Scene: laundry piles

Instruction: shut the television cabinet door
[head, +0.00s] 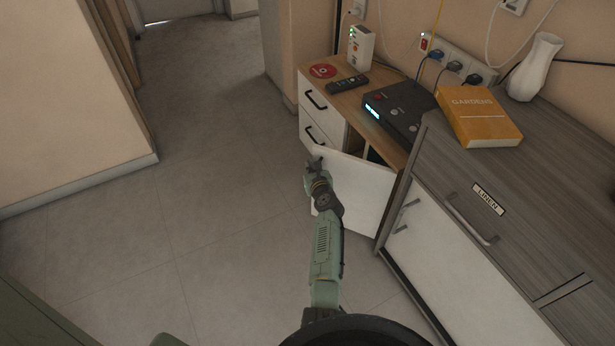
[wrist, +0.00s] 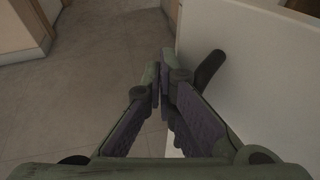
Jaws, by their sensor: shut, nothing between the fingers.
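The television cabinet (head: 345,75) has a wooden top, white drawers on the left and a white door (head: 365,190) that stands open. A dark gap shows behind the door's top edge. The door also fills the right of the wrist view (wrist: 265,75), where its dark handle (wrist: 209,69) sticks out. My gripper (head: 312,164) is at the door's left end in the head view. In the wrist view my gripper (wrist: 160,75) is shut and empty, just left of the handle. I cannot tell whether it touches the door or handle.
On the cabinet are a red disc (head: 323,71), a remote (head: 347,85), a white router (head: 360,47) and a black box (head: 400,108). A grey unit (head: 455,165) with a book (head: 478,115) and a vase (head: 535,67) stands at right. The floor (head: 215,150) at left is clear.

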